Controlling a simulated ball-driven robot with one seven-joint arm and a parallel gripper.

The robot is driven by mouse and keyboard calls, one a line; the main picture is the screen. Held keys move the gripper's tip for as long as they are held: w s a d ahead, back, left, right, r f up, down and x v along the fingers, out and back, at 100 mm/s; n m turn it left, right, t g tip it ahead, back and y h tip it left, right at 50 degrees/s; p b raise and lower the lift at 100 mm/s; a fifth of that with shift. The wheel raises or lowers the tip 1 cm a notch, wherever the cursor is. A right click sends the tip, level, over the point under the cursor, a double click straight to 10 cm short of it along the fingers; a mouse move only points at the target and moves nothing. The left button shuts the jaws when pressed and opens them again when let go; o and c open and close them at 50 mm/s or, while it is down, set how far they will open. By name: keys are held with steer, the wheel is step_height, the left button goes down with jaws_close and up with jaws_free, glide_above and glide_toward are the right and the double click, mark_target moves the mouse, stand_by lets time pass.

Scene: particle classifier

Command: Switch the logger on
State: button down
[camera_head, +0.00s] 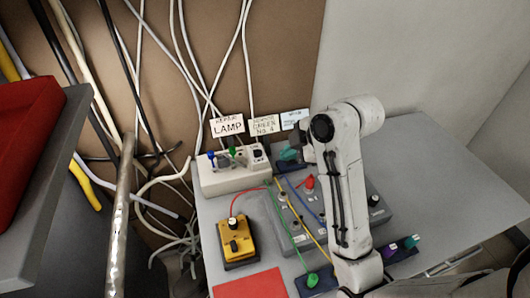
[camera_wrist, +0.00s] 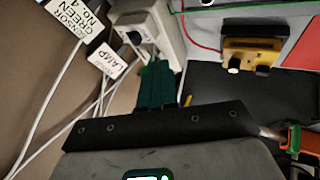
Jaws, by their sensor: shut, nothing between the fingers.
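No thing in view carries a readable logger label, so I cannot tell which device is the logger. A white socket strip (camera_head: 235,180) stands at the table's back left, with blue and green pieces on top and a dark switch or socket at its right end. It also shows in the wrist view (camera_wrist: 165,25). My gripper (camera_head: 287,154) is beside the strip's right end. In the wrist view its dark green fingers (camera_wrist: 157,78) are together, empty, and point at the strip; whether they touch it is unclear.
A grey box (camera_head: 375,208) with coloured leads is partly behind my arm. A red pad (camera_head: 250,285) lies in front. The table's right side is clear.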

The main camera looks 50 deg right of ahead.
mark_target(261, 152)
steer(key=x, duration=0.3)
steer(key=w+d+x, duration=0.1)
steer(key=x, duration=0.3)
steer(key=r+x, duration=0.1)
steer(key=x, duration=0.3)
steer(key=shift+w+d+p, duration=0.3)
steer(key=shift+w, duration=0.05)
steer(key=shift+w+d+f, duration=0.1)
steer(key=shift+w+d, duration=0.15)
steer(key=shift+w, duration=0.2)
steer(key=shift+w, duration=0.1)
steer(key=shift+w+d, duration=0.75)
steer(key=shift+w, duration=0.3)
